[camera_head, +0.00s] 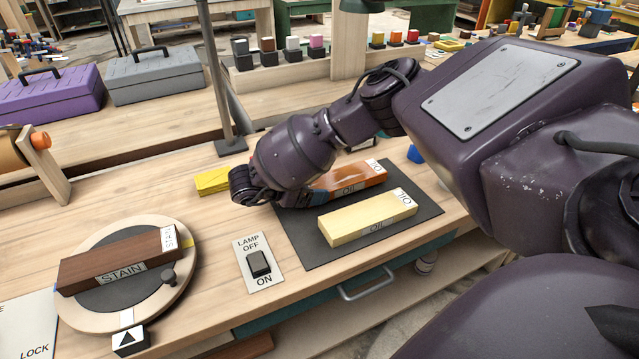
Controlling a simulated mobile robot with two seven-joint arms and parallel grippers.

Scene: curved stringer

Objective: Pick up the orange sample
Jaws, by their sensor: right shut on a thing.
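The orange sample (350,179) is an orange-brown block with white OIL labels, at the back of the dark mat (318,256). My right gripper (285,195), dark purple, comes over from the right and is shut on the orange sample's left end. The hand hides that end and most of the fingers. I cannot tell whether the block is lifted off the mat. A pale yellow block (368,217), also labelled OIL, lies in front of it on the mat. My left gripper is not in view.
Left of the mat are a lamp switch plate (259,264) and a round turntable (75,307) bearing a dark brown STAIN block (120,262). Yellow pieces (212,181) lie behind the hand. A metal post (229,146) stands close behind. A blue piece (415,154) lies right of the mat.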

